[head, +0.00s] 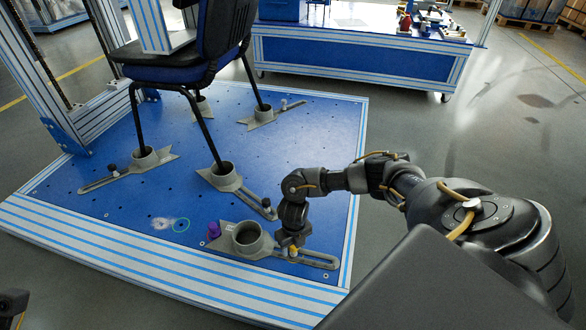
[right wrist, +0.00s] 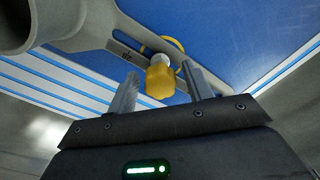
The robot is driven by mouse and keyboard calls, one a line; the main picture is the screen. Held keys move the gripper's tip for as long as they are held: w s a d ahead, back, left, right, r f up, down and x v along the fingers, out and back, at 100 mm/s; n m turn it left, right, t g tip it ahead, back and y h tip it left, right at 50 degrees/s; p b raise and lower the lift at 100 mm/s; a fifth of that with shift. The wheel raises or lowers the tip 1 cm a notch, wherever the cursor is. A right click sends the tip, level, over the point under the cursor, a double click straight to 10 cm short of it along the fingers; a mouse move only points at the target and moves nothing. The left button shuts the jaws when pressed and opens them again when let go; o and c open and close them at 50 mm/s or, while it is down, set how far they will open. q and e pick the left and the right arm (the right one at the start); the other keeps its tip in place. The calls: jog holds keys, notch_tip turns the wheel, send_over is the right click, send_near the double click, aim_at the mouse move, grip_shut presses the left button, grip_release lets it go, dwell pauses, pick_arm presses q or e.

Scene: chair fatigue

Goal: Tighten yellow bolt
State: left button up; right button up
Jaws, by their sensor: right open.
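The yellow bolt (head: 293,251) stands at the slotted arm of the empty grey foot clamp (head: 222,239) near the front edge of the blue platform. In the right wrist view the yellow bolt (right wrist: 160,82) shows between the two fingers of my right gripper (right wrist: 160,73), with a gap on each side. My right gripper (head: 289,239) is open and points down over the bolt in the head view, partly hiding it. A yellow curved line shows behind the bolt in the right wrist view. No left gripper fingers can be made out.
A metal frame (head: 45,90) rises at the left. A blue workbench (head: 350,60) stands behind.

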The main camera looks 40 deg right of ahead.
jog(key=shift+f+n+b, duration=0.2)
jog(key=shift+n+b, duration=0.6)
jog(key=shift+n, duration=0.1)
jog(key=shift+r+n+b, duration=0.15)
jog(key=shift+n+b, duration=0.25)
jog(key=shift+n, duration=0.7)
jog(key=c, duration=0.9)
jog(key=shift+r+m+p, duration=0.2)
jog(key=shift+m+p, duration=0.3)
jog(key=shift+p, duration=0.2)
jog(key=shift+m+p, duration=0.85)
jog(key=shift+m, duration=0.15)
jog(key=shift+c, duration=0.2)
jog(key=shift+f+m+p, duration=0.15)
jog(key=shift+m+p, duration=0.15)
jog(key=shift+m, duration=0.2)
